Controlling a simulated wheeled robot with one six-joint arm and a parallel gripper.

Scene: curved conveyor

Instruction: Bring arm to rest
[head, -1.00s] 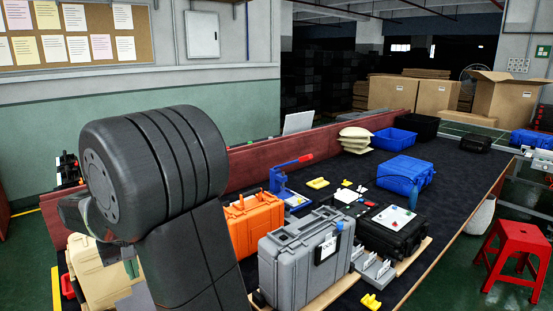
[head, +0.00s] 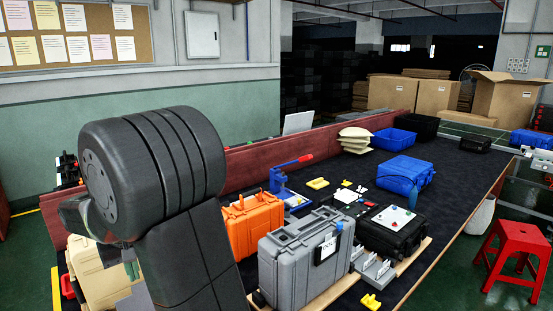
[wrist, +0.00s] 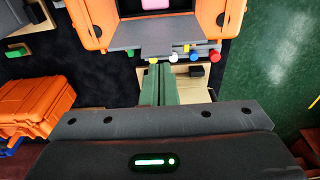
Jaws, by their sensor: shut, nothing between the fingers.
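My gripper (wrist: 158,86) shows in the wrist view as two green fingers side by side, shut with nothing between them. The fingers point toward an open orange case (wrist: 92,22) with a grey front strip and several coloured knobs. The fingertips appear just below the knobs in the picture; I cannot tell the height between them. In the head view my folded arm fills the left foreground and hides most of the gripper.
An orange case (head: 253,222), a grey case (head: 290,262) and a black case (head: 392,240) stand on the dark table (head: 450,185). A beige case (head: 92,268) is beside my arm. A red stool (head: 512,240) stands on the floor at right.

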